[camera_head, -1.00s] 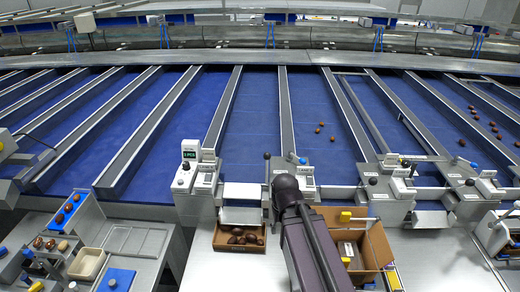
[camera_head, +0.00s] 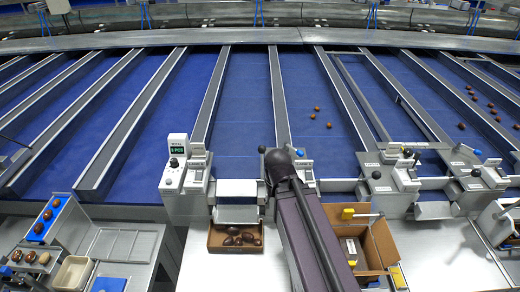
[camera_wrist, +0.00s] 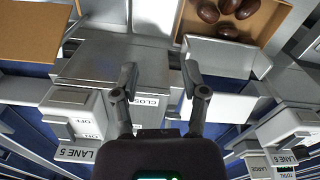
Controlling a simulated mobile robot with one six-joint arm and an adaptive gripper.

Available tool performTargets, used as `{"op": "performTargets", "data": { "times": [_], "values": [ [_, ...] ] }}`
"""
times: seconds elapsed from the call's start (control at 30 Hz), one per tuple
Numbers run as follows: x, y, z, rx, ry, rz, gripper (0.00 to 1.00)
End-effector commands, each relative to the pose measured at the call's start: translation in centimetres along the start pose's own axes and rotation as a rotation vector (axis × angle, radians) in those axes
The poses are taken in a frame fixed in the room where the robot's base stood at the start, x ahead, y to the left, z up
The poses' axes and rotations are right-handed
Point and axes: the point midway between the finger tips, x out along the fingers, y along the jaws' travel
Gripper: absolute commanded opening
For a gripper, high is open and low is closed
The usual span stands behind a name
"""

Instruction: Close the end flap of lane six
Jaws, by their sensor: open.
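My gripper (camera_wrist: 162,85) is open and empty in the wrist view, its two dark fingers apart above a metal part with a "CLOS" label (camera_wrist: 143,101). In the head view it is hidden behind my arm. A pale metal flap (camera_wrist: 222,57) lies just right of the right finger; it slopes down toward a carton of dates and looks open. Contact with the finger cannot be told. In the head view the flap (camera_head: 237,213) sits at the lane end. A "LANE 6" label (camera_wrist: 290,159) is at lower right, and a "LANE 5" label (camera_wrist: 76,154) at lower left.
The carton (camera_head: 218,246) holds several dark dates. A larger open cardboard box (camera_head: 385,243) stands right of my arm. Control boxes (camera_head: 186,180) flank the lane ends. Blue lanes (camera_head: 245,110) stretch behind, and a sorting bench (camera_head: 120,245) is at lower left.

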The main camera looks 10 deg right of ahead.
Motion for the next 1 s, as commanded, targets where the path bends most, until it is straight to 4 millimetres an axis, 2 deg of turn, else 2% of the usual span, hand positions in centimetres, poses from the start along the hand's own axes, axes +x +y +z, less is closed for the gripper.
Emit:
{"op": "performTargets", "data": {
  "times": [0.1, 0.13, 0.2, 0.37, 0.47, 0.67, 1.0],
  "values": [
    [0.0, 0.0, 0.0, 0.0, 0.0, 0.0, 0.57],
    [0.0, 0.0, 0.0, 0.0, 0.0, 0.0, 0.63],
    [-0.1, 0.0, -0.1, 0.0, 0.0, 0.0, 0.81],
    [-0.7, 0.0, -0.8, -0.001, 0.0, -0.003, 0.81],
    [-1.7, 0.0, -2.0, -0.004, -0.001, -0.008, 0.81],
    [-4.8, 0.1, -5.9, -0.011, -0.002, -0.026, 0.81],
    [-11.4, 1.1, -14.7, -0.027, -0.003, -0.068, 0.81]
  ]
}}
